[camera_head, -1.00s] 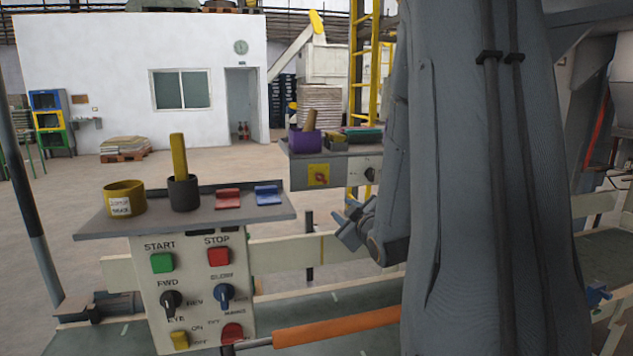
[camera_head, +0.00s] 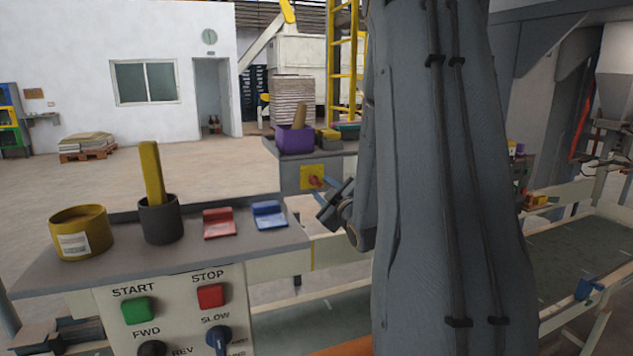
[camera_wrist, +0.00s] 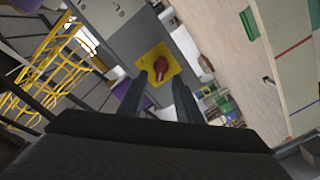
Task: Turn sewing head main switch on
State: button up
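A red rotary switch (camera_head: 313,181) sits on a yellow square plate on the front of a grey box. In the wrist view the red knob (camera_wrist: 161,67) shows on its tilted yellow plate (camera_wrist: 172,56), just beyond the fingertips. My gripper (camera_head: 322,196) is at the right of the switch in the head view and partly overlaps the plate's edge. In the wrist view my gripper (camera_wrist: 159,82) has its two fingers apart, with nothing between them, and the knob appears framed by the tips. I cannot tell whether a finger touches the knob. No switch label is readable.
A nearer panel (camera_head: 180,330) has START, STOP, FWD and SLOW controls. Its shelf holds a yellow cup (camera_head: 82,235), a dark cup (camera_head: 161,222) and red and blue clips. A purple bin (camera_head: 295,139) stands above the switch box. A conveyor (camera_head: 590,255) runs at right.

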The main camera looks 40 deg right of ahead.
aim_at(315, 182)
jog(key=shift+p+x, duration=0.6)
jog(key=shift+x, duration=1.75)
jog(key=shift+a, duration=0.1)
grip_shut()
